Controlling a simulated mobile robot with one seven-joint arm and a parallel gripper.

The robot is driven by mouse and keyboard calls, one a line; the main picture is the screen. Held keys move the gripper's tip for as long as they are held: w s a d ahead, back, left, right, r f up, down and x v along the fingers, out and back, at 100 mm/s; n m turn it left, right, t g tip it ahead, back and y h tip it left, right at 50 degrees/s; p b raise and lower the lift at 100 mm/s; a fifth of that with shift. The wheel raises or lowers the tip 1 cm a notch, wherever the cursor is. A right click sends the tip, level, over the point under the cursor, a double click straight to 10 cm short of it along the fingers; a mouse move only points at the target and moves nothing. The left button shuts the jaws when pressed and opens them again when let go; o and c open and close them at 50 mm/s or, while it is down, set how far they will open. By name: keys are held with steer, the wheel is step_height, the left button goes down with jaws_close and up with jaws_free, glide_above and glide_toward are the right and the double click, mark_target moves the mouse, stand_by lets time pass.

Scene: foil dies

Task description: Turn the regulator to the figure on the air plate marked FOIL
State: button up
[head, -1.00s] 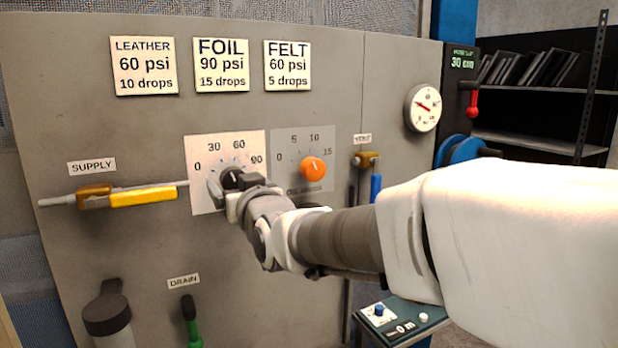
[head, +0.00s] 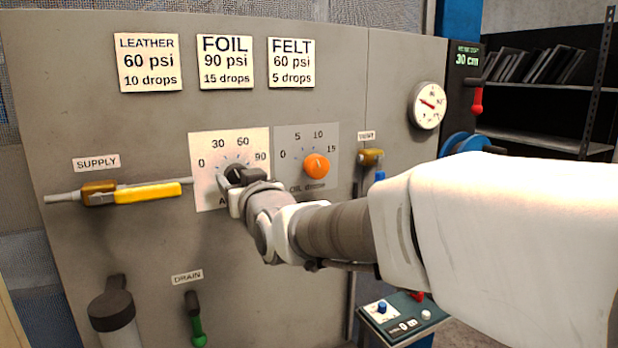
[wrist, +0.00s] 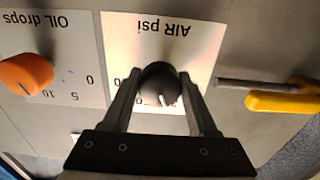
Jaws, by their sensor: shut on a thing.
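The FOIL plate (head: 226,62) reads 90 psi and 15 drops. The regulator is a dark round knob (wrist: 160,82) on the white AIR psi dial (head: 206,195), marked 0, 30, 60 and 90. My gripper (wrist: 159,90) is shut on the knob, one finger on each side. In the wrist view, which is upside down, the knob's white mark points down, toward the upper arc of the dial. The exact figure cannot be told. In the head view my gripper (head: 237,184) hides part of the knob and the lower dial.
An orange oil knob (head: 316,167) sits close right of the dial. A yellow supply lever (head: 148,192) is to the left, a green drain lever (head: 198,328) below. LEATHER (head: 150,62) and FELT (head: 292,62) plates flank FOIL. A round gauge (head: 427,105) is at right.

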steer(key=shift+f+m+b, duration=0.15)
steer(key=shift+m+b, duration=0.15)
steer(key=shift+b, duration=0.25)
steer(key=m+b, duration=0.2)
steer(key=b, duration=0.2)
steer(key=shift+f+m, duration=0.15)
steer(key=shift+m, duration=0.15)
steer(key=m+b, duration=0.5)
steer(key=b, duration=0.1)
steer(key=shift+a+m, duration=0.1)
steer(key=shift+m, duration=0.2)
steer(key=m, duration=0.1)
steer(key=m+b, duration=0.1)
steer(key=m, duration=0.1)
steer(key=m+b, duration=0.1)
steer(key=shift+r+m, duration=0.3)
steer(key=shift+r+m+b, duration=0.1)
steer(key=shift+m+b, duration=0.3)
steer(key=shift+m, duration=1.9)
steer(key=o, duration=1.4)
steer(key=shift+c, duration=0.2)
steer(key=shift+s, duration=0.1)
